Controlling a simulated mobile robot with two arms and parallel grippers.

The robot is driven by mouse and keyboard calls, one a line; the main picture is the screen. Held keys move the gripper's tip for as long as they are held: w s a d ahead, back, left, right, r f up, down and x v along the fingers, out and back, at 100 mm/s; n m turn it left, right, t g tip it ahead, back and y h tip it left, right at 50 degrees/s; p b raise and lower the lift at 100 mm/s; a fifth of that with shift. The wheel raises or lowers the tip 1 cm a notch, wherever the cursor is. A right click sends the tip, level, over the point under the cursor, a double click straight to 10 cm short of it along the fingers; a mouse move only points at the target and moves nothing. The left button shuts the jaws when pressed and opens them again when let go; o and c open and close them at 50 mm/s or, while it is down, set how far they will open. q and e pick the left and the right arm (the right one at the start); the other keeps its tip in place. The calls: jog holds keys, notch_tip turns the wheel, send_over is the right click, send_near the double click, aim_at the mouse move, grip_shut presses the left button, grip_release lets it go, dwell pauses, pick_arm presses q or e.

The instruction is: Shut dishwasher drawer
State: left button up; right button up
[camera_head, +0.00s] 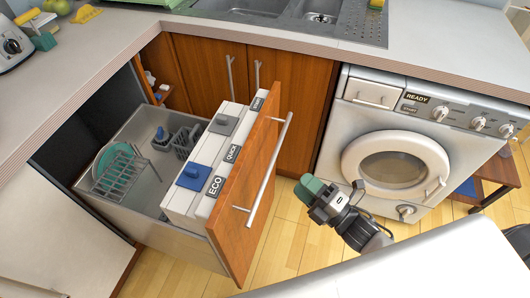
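The dishwasher drawer (152,187) is pulled out from under the counter. Its wooden front panel (245,205) stands upright with a long metal handle (268,170) on its outer face. Inside are a rack with a green plate (117,160), a grey cutlery basket, and a white panel (184,203) with blue and grey buttons marked ECO and QUICK. My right gripper (312,194), with green fingertips, is to the right of the handle and looks apart from it. The spacing of its fingers is unclear. My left gripper is not in view.
A white washing machine (395,150) stands at the right under the counter. Wooden cabinet doors (207,72) are behind the drawer. The counter (70,75) holds a sink and several small items. Wooden floor (283,245) is clear between the drawer front and my gripper.

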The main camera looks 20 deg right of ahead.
aim_at(273, 158)
jog(key=p+x, duration=0.1)
jog(key=x, duration=0.9)
jog(key=shift+w+a+r, duration=0.15)
jog(key=shift+a, duration=0.05)
grip_shut()
